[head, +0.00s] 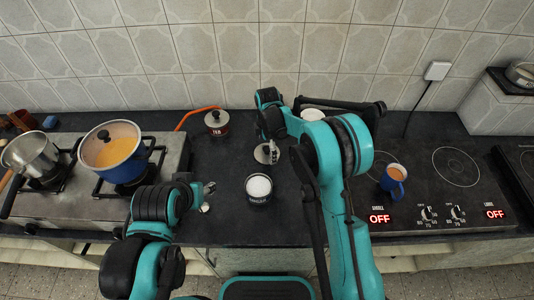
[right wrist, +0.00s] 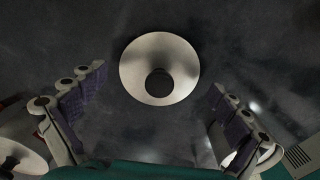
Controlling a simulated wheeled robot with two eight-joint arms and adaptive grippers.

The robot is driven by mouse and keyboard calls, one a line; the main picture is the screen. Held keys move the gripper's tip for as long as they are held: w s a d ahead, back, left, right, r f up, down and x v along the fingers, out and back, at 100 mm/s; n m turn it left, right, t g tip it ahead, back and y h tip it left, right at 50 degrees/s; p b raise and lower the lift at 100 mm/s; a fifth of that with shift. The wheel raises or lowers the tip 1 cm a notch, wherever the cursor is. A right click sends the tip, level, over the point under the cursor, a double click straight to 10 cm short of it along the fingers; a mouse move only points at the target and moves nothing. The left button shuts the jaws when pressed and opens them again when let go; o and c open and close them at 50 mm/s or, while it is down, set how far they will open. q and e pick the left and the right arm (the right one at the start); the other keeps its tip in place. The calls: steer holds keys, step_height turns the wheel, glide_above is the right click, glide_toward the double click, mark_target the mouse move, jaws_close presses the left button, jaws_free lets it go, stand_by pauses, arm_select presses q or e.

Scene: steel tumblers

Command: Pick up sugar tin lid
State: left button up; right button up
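The sugar tin lid (head: 262,155) is a round metal disc with a dark knob, lying on the dark counter behind the open tin. In the right wrist view the lid (right wrist: 135,68) is beyond my fingertips, centred between them. My right gripper (right wrist: 153,95) is open and empty, with one finger on each side and clear of the lid. In the head view my right gripper (head: 272,146) partly covers the lid. The open sugar tin (head: 258,198), dark with white contents, stands in front. My left gripper (head: 207,197) is low at the left of the tin, apparently open and empty.
A lidded tin (head: 217,129) stands behind left, beside an orange hose-like thing (head: 195,114). A blue pot (head: 122,168) and a steel pot (head: 32,155) sit on the left stove. A blue mug (head: 393,184) stands on the right cooktop. A white round vessel (head: 312,114) is partly hidden behind my right arm.

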jaws_close()
steer(key=shift+r, duration=0.1)
steer(key=shift+r, duration=0.45)
steer(key=r, duration=0.1)
steer(key=r+p, duration=0.2)
steer(key=r, duration=0.1)
steer(key=shift+s+d, duration=0.35)
steer(key=s+d+r+p, duration=0.2)
steer(key=s+d+r, duration=0.4)
steer(key=s, duration=0.1)
steer(key=s+a+r+p, duration=0.2)
steer(key=s+a+p, duration=0.3)
steer(key=s+a, duration=0.4)
steer(key=shift+s+a+p, duration=0.15)
steer(key=shift+a+p, duration=0.15)
steer(key=shift+p, duration=0.05)
